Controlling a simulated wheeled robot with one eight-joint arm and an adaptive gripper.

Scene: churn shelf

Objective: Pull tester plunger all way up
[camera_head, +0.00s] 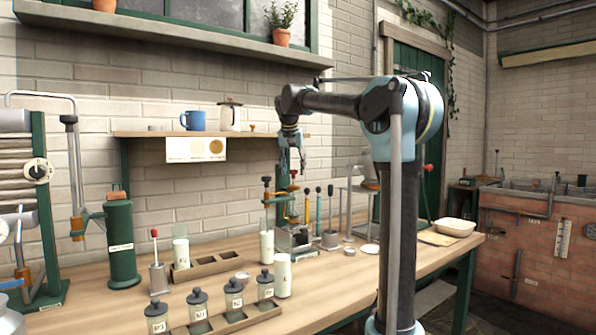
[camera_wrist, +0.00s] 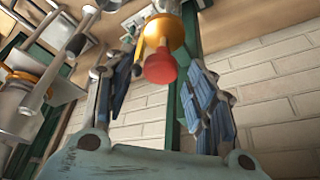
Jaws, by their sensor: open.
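My gripper (camera_head: 293,164) points down over the back of the bench, above a small stand with a dark base (camera_head: 297,239). A red knob (camera_head: 293,173) shows just below the fingers. In the wrist view the red knob (camera_wrist: 160,67), with a brass-coloured collar (camera_wrist: 164,33) behind it, lies between my two open fingers (camera_wrist: 160,78). I see a gap on both sides, so the fingers do not appear to grip it. I take this knob to be the top of the tester plunger. The rod below it is largely hidden.
A brown-knobbed post (camera_head: 266,184) and several coloured-handled tools (camera_head: 319,205) stand close to the stand. A milky bottle (camera_head: 267,246) is in front. A shelf (camera_head: 220,134) with a blue mug (camera_head: 193,120) is behind. Labelled jars (camera_head: 197,305) fill the front; bare bench (camera_head: 335,285) lies right of them.

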